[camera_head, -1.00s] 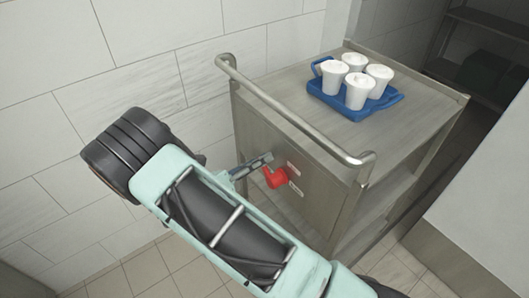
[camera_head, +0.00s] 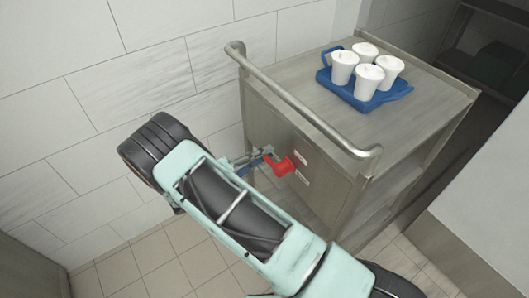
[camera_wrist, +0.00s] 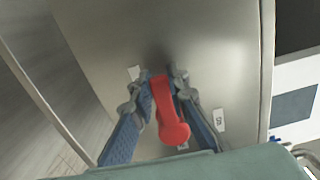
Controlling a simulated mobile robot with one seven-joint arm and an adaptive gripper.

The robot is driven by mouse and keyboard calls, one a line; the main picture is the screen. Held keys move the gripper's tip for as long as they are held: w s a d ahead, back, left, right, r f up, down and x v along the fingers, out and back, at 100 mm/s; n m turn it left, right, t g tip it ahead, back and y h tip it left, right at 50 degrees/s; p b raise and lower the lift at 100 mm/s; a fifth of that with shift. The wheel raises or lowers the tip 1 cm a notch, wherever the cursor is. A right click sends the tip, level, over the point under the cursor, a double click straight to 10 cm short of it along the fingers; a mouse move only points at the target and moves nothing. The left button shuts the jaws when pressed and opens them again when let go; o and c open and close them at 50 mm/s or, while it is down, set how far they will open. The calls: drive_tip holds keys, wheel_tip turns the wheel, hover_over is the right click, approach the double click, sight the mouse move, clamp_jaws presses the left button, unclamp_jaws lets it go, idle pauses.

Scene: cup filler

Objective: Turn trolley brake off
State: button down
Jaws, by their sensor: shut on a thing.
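The steel trolley (camera_head: 270,112) stands against the tiled wall. Its red brake lever (camera_head: 284,166) is on the end panel, below the push handle. In the wrist view the lever (camera_wrist: 170,112) lies between my two fingers, its rounded end toward the camera. My gripper (camera_head: 264,155) is at the lever, and in the wrist view my gripper (camera_wrist: 163,88) is shut on it. Small white labels (camera_wrist: 219,120) are on the panel around the lever; their text is too small to read for certain.
A blue tray (camera_head: 326,80) with several white cups (camera_head: 368,78) sits on the trolley top. The steel push handle (camera_head: 300,108) runs above my gripper. A tiled wall (camera_head: 120,80) is at the left, a pale block (camera_head: 480,190) at the right. Tiled floor shows below.

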drive_tip(key=shift+f+n, duration=0.2)
drive_tip(key=shift+n, duration=0.1)
drive_tip(key=c, duration=1.8)
unclamp_jaws()
drive_tip(key=shift+c, duration=0.2)
drive_tip(key=v, duration=1.2)
drive_tip(key=shift+s+a, duration=0.1)
